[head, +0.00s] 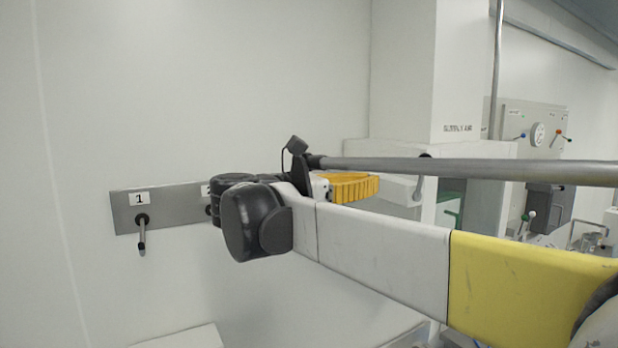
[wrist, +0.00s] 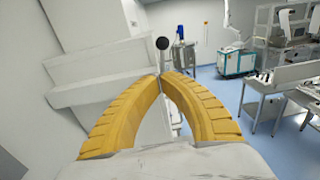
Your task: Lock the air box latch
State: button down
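My gripper (wrist: 161,77) has two ribbed yellow fingers that arch inward, with their tips together. Nothing is clearly held between them. A lever with a black ball knob (wrist: 163,43) shows just above and apparently beyond the fingertips in the wrist view. Its thin stem runs down behind the tips, so contact cannot be told. In the head view, my gripper (head: 352,187) points right, beside a pale box. A grey lever (head: 417,191) with a dark top stands right of the fingertips, partly hidden by a grey bar. No label identifies the latch.
A wall plate (head: 170,220) marked 1 carries a downward handle (head: 142,238) at the left. A panel with a gauge (head: 538,134) and coloured valves is at the right. The wrist view shows a pale ledge (wrist: 95,88) close at left and open blue floor (wrist: 240,135) at right.

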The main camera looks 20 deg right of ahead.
jog(key=w+d+p, duration=0.1)
jog(key=d+p, duration=0.2)
jog(key=d, duration=0.9)
jog(key=shift+w, duration=0.15)
jog(key=shift+w+d+r, duration=0.1)
jog(key=shift+d+r, duration=0.15)
jog(key=shift+d, duration=0.3)
dwell(0.4)
jog(key=shift+d+r+y+p, duration=0.15)
jog(key=shift+d+y+p, duration=0.15)
jog(key=shift+y, duration=0.3)
jog(key=shift+d, duration=0.1)
jog(key=shift+w+d+f, duration=0.1)
jog(key=shift+d+f, duration=0.1)
jog(key=shift+d, duration=0.3)
jog(key=shift+d+b, duration=0.15)
jog(key=shift+b, duration=0.15)
